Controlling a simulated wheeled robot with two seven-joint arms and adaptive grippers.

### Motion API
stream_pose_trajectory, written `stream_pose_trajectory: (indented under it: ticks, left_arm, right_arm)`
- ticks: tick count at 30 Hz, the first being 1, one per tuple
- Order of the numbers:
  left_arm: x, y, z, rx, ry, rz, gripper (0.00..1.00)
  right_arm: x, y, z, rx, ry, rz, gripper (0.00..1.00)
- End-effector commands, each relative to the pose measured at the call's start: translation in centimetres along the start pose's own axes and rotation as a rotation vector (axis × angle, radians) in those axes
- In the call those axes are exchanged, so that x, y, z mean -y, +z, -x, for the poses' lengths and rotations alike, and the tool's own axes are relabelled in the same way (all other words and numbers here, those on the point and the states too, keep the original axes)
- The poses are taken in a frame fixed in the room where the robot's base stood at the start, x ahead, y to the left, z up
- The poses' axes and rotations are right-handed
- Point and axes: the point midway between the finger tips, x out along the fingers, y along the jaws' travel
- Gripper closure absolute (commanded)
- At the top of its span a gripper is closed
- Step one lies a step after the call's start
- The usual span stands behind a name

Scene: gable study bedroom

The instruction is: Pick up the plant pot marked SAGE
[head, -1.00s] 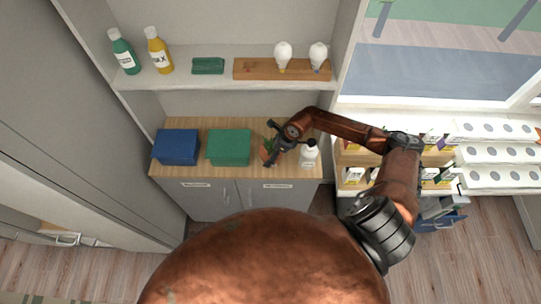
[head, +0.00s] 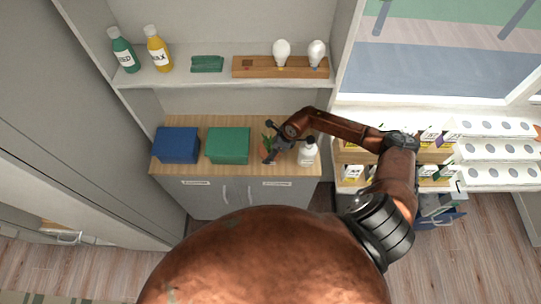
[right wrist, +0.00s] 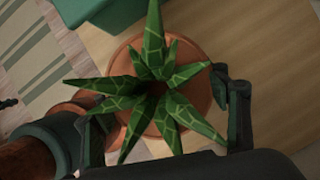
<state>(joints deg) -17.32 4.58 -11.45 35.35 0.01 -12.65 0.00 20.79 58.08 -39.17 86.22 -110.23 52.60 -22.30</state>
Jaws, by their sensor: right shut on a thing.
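A terracotta pot (right wrist: 197,92) with a spiky green plant (right wrist: 150,85) sits between the fingers of my right gripper (right wrist: 168,122) in the right wrist view. The fingers are shut on opposite sides of it. In the head view the pot (head: 267,153) is partly hidden by the right gripper (head: 272,144), at the wooden cabinet top (head: 190,123). No marking on the pot is readable, and I cannot tell whether it is clear of the surface. My left gripper is not in view.
A green box (head: 228,146) and a blue box (head: 177,145) stand left of the pot. A shelf (head: 215,84) above carries bottles and a wooden board (head: 262,67) with bulbs.

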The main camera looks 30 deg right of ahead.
Motion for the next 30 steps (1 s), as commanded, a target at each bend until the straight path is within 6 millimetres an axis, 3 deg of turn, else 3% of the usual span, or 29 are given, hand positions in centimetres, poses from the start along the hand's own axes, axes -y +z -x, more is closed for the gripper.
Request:
stream_pose_trajectory:
  ticks: [5,12,25,30]
  left_arm:
    - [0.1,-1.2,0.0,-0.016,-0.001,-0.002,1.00]
    - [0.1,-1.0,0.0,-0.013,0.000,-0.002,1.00]
    - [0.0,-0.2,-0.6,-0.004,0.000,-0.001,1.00]
    - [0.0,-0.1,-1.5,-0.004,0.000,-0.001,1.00]
  right_arm:
    - [0.0,0.0,-0.1,0.000,0.000,0.000,0.66]
    - [0.0,0.0,-0.1,0.000,0.000,0.001,0.82]
    - [-0.1,0.2,0.3,0.003,-0.002,0.001,0.82]
    - [-0.2,0.9,2.0,0.005,-0.005,0.003,0.82]
